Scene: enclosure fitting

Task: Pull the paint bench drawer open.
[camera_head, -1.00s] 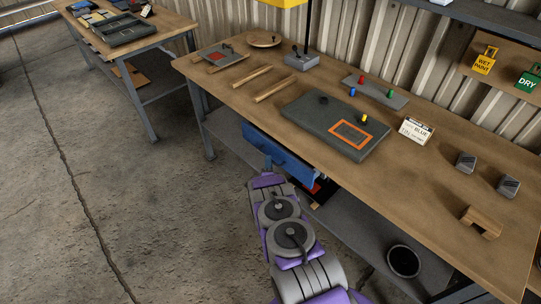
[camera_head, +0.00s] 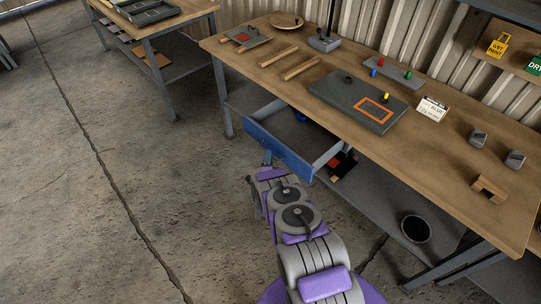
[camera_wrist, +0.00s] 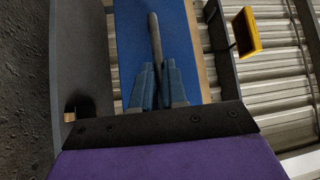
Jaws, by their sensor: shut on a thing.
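The paint bench (camera_head: 445,147) has a wooden top. Its drawer (camera_head: 278,149) has a blue front and stands out from under the bench's front edge, with its grey inside showing. A small blue thing (camera_head: 301,116) is visible at the back of the drawer. In the wrist view, my gripper (camera_wrist: 158,82) is shut on the drawer's grey bar handle (camera_wrist: 155,40), against the blue front (camera_wrist: 185,48). In the head view, my gripper is at the drawer front, partly hidden by my arm.
On the bench top lie a dark panel (camera_head: 335,100) with an orange outline, wooden strips (camera_head: 300,68), and a white BLUE card (camera_head: 432,109). A lower shelf (camera_head: 372,190) holds a black bucket (camera_head: 415,229). A second bench (camera_head: 185,14) stands at upper left. The concrete floor to the left is clear.

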